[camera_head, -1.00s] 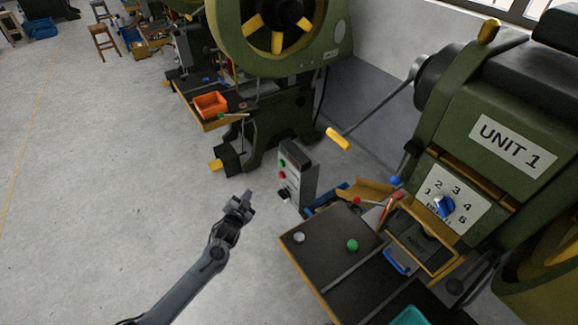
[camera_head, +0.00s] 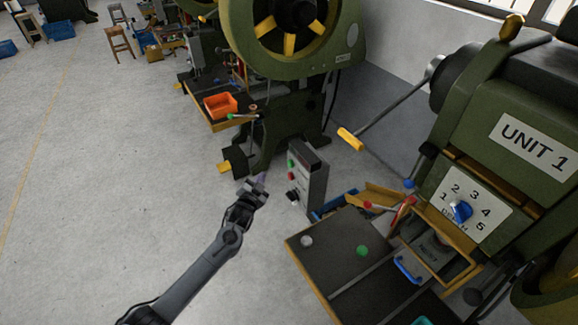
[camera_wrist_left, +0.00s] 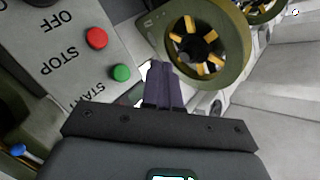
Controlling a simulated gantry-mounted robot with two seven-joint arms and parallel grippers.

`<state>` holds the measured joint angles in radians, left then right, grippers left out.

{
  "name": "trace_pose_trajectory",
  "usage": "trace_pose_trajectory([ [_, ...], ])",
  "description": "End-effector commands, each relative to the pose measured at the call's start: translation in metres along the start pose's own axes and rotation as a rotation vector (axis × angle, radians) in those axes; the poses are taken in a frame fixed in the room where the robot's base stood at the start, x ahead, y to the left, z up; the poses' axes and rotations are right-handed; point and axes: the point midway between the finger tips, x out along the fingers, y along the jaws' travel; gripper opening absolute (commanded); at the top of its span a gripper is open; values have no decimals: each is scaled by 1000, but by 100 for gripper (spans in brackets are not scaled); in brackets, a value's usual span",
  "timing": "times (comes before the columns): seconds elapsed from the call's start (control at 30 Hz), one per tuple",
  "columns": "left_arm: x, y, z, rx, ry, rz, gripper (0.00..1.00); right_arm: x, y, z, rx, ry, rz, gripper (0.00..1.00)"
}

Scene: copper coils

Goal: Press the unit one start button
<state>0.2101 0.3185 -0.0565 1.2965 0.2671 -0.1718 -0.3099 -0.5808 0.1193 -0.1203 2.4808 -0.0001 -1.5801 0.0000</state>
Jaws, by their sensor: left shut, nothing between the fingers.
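The grey control box (camera_head: 312,186) stands left of the press marked UNIT 1 (camera_head: 533,146). Its face carries a green button (camera_head: 290,162), a red button (camera_head: 291,176) and a dark knob (camera_head: 292,195). In the left wrist view the green button (camera_wrist_left: 121,73) sits by the word START and the red button (camera_wrist_left: 96,38) by STOP. My left gripper (camera_head: 261,180) is shut and empty, left of the box face. In the left wrist view its fingertips (camera_wrist_left: 163,72) are just right of the green button, apparently not touching it. My right gripper is not in view.
The press's dark table (camera_head: 340,228) bears a green round piece (camera_head: 362,251) and a pale one (camera_head: 306,241). A yellow-ended lever (camera_head: 350,139) sticks out above the box. Another green press (camera_head: 282,130) stands behind. The floor to the left is open.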

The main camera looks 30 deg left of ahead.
Motion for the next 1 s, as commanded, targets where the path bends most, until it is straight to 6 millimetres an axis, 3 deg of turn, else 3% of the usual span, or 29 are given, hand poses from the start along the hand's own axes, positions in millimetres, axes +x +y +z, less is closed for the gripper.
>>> trace_pose_trajectory([
  [0.47,39,30,-25,-1,2,0,0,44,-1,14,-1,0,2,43],
  [1.0,56,41,-40,0,0,1,0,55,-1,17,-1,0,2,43],
])
